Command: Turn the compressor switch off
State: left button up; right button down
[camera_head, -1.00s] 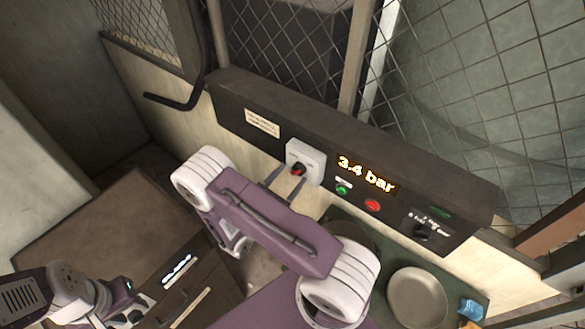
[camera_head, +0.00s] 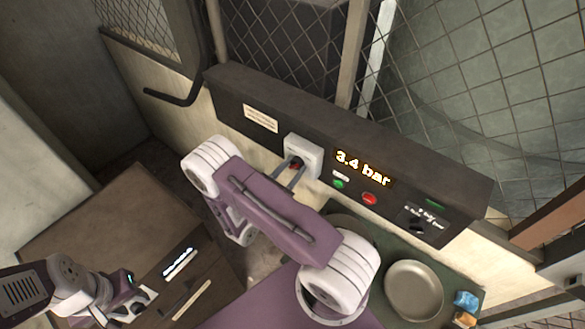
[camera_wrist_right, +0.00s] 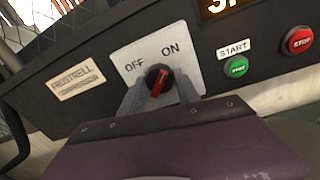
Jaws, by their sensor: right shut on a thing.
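The compressor switch is a dark round knob with a red pointer (camera_wrist_right: 158,80) on a white plate (camera_head: 313,152) marked OFF and ON. The pointer's upper end leans right, toward the ON label. My right gripper (camera_head: 294,166) is shut on the knob, one grey finger on each side, as the right wrist view (camera_wrist_right: 158,88) shows. In the head view the fingers partly hide the knob. My left gripper (camera_head: 132,304) is at the lower left, far from the switch. Its fingers look apart, with nothing seen between them.
The dark panel carries a 3.4 bar display (camera_head: 362,168), a green START button (camera_wrist_right: 236,67), a red STOP button (camera_wrist_right: 298,41) and another dark knob (camera_head: 416,227). A pan (camera_head: 413,290) lies below on the green surface. Wire mesh stands behind.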

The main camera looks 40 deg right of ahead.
jog(key=shift+r, duration=0.15)
jog(key=n, duration=0.4)
jog(key=shift+w+r+n+p, duration=0.1)
jog(key=shift+n+p, duration=0.25)
jog(key=shift+n, duration=0.05)
jog(key=n, duration=0.4)
jog(key=shift+r+g+y+p, duration=0.1)
jog(key=shift+g+y+p, duration=0.2)
jog(key=shift+p, duration=0.05)
jog(key=n, duration=0.4)
jog(key=shift+w+p, duration=0.1)
jog(key=shift+p, duration=0.25)
jog(key=shift+n+g, duration=0.4)
jog(key=shift+n, duration=1.6)
jog(key=c, duration=0.9)
grip_release()
jog(key=shift+f, duration=0.2)
